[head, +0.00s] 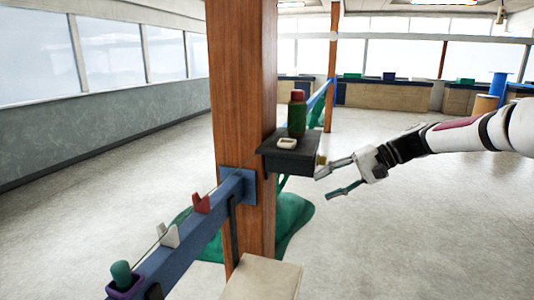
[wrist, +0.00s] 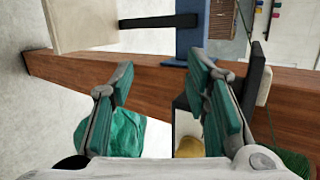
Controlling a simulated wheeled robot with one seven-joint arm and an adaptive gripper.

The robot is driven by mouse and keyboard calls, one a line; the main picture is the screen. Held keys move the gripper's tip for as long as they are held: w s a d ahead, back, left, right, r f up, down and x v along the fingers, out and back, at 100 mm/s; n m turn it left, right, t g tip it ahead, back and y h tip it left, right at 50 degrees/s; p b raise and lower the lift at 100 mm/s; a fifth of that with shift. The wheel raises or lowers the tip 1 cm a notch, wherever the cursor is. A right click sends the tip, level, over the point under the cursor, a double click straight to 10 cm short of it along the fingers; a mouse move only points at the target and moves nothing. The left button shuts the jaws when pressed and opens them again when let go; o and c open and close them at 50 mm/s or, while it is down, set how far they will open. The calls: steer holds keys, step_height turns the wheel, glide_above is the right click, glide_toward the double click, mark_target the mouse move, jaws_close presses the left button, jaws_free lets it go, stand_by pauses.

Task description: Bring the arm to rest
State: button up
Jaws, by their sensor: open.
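My arm reaches in from the right in the head view. My gripper (head: 326,184) is open and empty, just right of and slightly below a small dark shelf (head: 290,160) on a wooden post (head: 242,100). In the wrist view my gripper (wrist: 160,82) shows its two green-padded fingers spread apart, with the post (wrist: 150,85) running sideways behind them. Nothing is between the fingers. I cannot tell the exact gap between the fingers and the shelf.
The shelf holds a green bottle (head: 297,118) with a red cap and a small white item (head: 287,143). A yellow knob (head: 321,159) sits by its edge. A blue rail (head: 190,243) carries clips and a purple cup (head: 125,286). Green netting (head: 292,222) lies behind the post. Right floor is open.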

steer(key=s+a+n+h, duration=0.1)
steer(key=s+a+h, duration=0.15)
steer(key=s, duration=0.35)
steer(key=s+a+n+h, duration=0.1)
steer(key=s+a+h, duration=0.1)
steer(key=s+h, duration=0.25)
steer(key=s+d+r+t+h, duration=0.1)
steer(key=s+d, duration=0.1)
steer(key=s, duration=0.6)
steer(key=s+d+r+t+h, duration=0.1)
steer(key=s+d+t+h, duration=0.1)
steer(key=s, duration=0.6)
steer(key=s+d+r+n+t+h, duration=0.1)
steer(key=s+d, duration=0.1)
steer(key=s, duration=0.7)
steer(key=shift+d+r+h, duration=0.4)
